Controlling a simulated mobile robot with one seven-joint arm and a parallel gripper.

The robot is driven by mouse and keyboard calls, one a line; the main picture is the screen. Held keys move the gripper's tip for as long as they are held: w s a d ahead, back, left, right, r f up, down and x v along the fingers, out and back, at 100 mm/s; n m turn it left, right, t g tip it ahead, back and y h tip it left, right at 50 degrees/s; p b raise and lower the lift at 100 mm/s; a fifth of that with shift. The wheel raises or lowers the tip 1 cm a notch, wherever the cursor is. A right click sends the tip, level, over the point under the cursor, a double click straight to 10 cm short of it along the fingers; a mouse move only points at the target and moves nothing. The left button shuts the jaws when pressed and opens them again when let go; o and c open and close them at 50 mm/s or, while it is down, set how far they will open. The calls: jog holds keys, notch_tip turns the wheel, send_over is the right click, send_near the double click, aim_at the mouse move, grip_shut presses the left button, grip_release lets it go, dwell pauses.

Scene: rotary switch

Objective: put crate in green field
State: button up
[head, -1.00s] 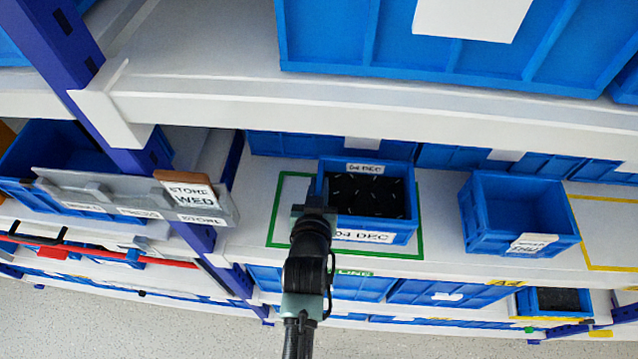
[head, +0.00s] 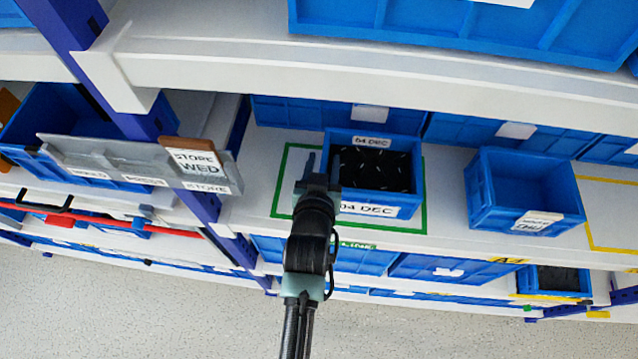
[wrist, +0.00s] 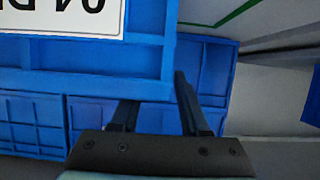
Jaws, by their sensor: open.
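A blue crate (head: 375,180) with dark contents and a "04 DEC" label stands on the shelf inside the green-outlined field (head: 290,190). It sits toward the right side of the outline, with bare shelf to its left. My gripper (head: 322,170) is open at the crate's front left corner and overlaps it in the head view. In the wrist view my gripper (wrist: 155,105) shows two spread fingers with nothing between them. The crate's front wall (wrist: 80,60) with its label fills the upper left there. Whether a finger touches the crate cannot be told.
An empty blue crate (head: 520,200) stands to the right, beside a yellow-outlined field (head: 610,210). A grey rail (head: 120,165) with a "STORE WED" sign juts out at left. A shelf beam (head: 400,85) runs above. More blue crates stand behind and below.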

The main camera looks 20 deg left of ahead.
jog(key=b+v, duration=0.1)
jog(key=v, duration=0.9)
jog(key=shift+s+b, duration=0.2)
jog(key=shift+b, duration=0.15)
jog(key=shift+d, duration=0.1)
